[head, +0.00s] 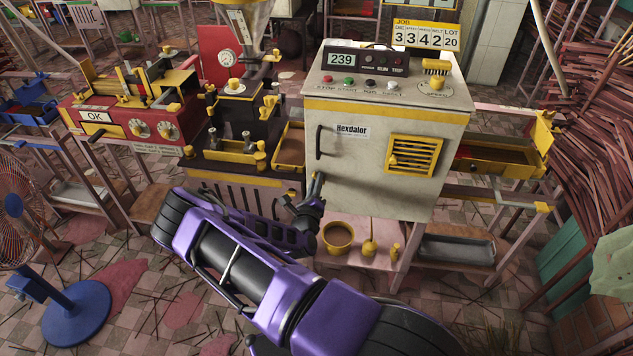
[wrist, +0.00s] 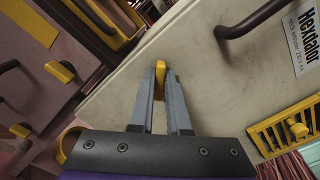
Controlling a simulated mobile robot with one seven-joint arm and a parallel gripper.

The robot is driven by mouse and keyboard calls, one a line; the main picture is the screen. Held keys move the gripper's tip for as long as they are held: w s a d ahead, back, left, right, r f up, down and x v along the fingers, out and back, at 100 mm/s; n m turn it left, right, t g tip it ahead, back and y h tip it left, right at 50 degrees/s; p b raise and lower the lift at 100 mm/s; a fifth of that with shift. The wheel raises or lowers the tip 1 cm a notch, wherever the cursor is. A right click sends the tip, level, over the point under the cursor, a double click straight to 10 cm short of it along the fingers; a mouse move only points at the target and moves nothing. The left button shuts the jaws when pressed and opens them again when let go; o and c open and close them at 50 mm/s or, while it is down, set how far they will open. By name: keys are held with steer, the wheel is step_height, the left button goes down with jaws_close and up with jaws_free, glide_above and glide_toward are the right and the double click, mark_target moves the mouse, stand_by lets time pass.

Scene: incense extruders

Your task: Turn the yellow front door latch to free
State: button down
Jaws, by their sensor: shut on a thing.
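The yellow front door latch (wrist: 160,82) sits on the pale door of the Hexdalor cabinet (head: 370,180), near the door's left edge and below its dark handle (head: 318,142). In the wrist view my gripper (wrist: 160,72) has its two grey fingers on either side of the latch, shut on it at the fingertips. In the head view my gripper (head: 317,180) is at the lower left of the door and the latch is mostly hidden by it. The dark handle also shows in the wrist view (wrist: 255,20). The door looks closed.
A yellow vent grille (head: 414,155) is on the right of the door. A black and yellow extruder (head: 240,125) stands close on the left. Under the cabinet, a yellow bowl (head: 338,237) sits on a low shelf. A fan (head: 75,310) stands at lower left.

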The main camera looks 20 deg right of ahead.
steer(key=c, duration=0.9)
jaws_free()
steer(key=v, duration=1.7)
steer(key=shift+s+a, duration=0.2)
